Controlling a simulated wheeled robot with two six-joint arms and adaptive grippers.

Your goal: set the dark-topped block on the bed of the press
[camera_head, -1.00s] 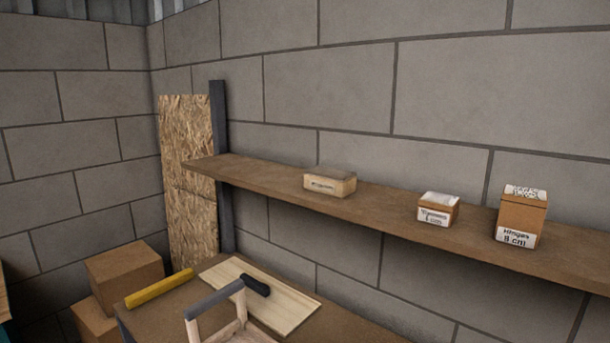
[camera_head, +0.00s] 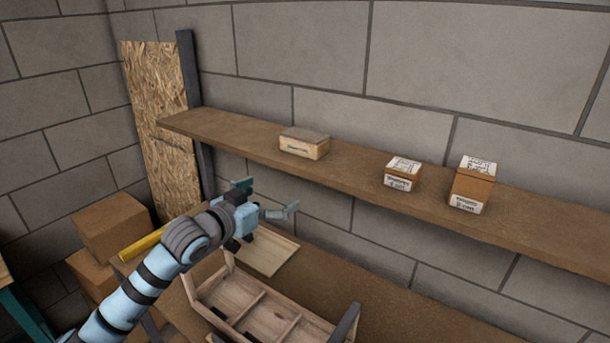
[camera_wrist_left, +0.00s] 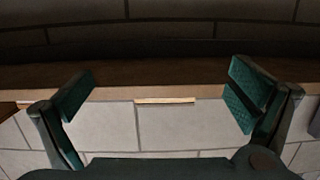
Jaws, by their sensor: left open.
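The dark-topped block (camera_head: 304,143), pale wood with a grey-brown top and a dark mark on its front, sits on the wall shelf, left of two small boxes. My left gripper (camera_head: 267,196) is open and empty, below the shelf's front edge and lower left of the block, apart from it. In the left wrist view its spread green fingers (camera_wrist_left: 160,95) frame the shelf edge and grey wall. A thin pale strip (camera_wrist_left: 165,100) shows between them; I cannot tell what it is. I see nothing clearly recognisable as the press. My right gripper is not in view.
The brown shelf (camera_head: 230,138) runs along the block wall, with a low labelled box (camera_head: 401,175) and a taller one (camera_head: 472,185). Below, a workbench (camera_head: 400,310) holds a wooden compartment tote (camera_head: 245,300), a pale board (camera_head: 270,250) and a yellow bar (camera_head: 143,243). Cartons (camera_head: 110,225) stand left.

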